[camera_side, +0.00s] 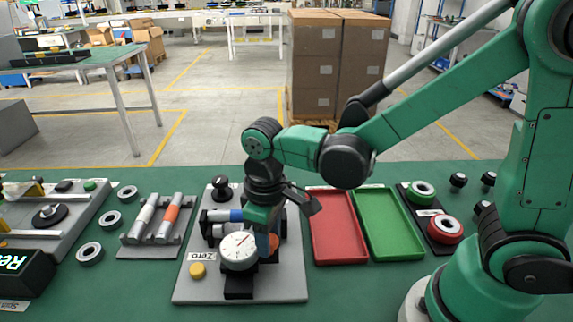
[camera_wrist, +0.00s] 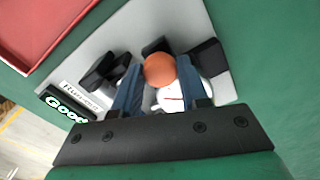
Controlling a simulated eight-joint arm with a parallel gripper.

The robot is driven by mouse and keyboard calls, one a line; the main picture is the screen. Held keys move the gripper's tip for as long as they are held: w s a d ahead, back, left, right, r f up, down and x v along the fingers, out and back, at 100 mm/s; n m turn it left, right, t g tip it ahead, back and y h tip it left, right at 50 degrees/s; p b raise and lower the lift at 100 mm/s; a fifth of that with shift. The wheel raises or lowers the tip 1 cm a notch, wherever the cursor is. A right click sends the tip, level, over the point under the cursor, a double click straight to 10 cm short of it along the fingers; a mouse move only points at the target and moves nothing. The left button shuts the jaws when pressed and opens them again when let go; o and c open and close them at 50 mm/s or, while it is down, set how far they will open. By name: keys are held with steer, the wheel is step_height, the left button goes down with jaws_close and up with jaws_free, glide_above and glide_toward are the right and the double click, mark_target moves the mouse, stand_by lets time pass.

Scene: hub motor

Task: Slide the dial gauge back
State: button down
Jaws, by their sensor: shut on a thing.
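The dial gauge (camera_side: 238,247) has a round white face with a needle and sits on a black mount on the grey plate (camera_side: 188,285). In the wrist view its white face (camera_wrist: 178,98) shows partly behind the right finger. An orange round knob (camera_wrist: 160,69) lies between my gripper's blue fingers; a bit of it (camera_side: 274,243) shows beside the gauge in the side view. My gripper (camera_side: 263,222) reaches down just behind the gauge face and is shut on the orange knob. The fingers hide part of the gauge and its mount.
A blue-and-silver cylinder (camera_side: 222,215) rests behind the gauge, with a black knob (camera_side: 221,188) further back. A yellow button (camera_side: 197,270) and "Zero" label are at the left. Red (camera_side: 337,225) and green (camera_side: 388,222) trays stand right; a cylinder rack (camera_side: 157,225) stands left.

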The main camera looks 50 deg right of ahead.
steer(key=shift+s+a, duration=0.7)
steer(key=shift+a, duration=0.05)
steer(key=shift+c, duration=2.3)
jaws_free()
step_height(320, 180, up, 6)
steer(key=shift+f, duration=0.2)
steer(key=shift+d, duration=0.15)
steer(key=d+r+m+t, duration=0.2)
steer(key=d+m+t, duration=0.2)
steer(key=d+t, duration=0.3)
steer(key=d, duration=0.3)
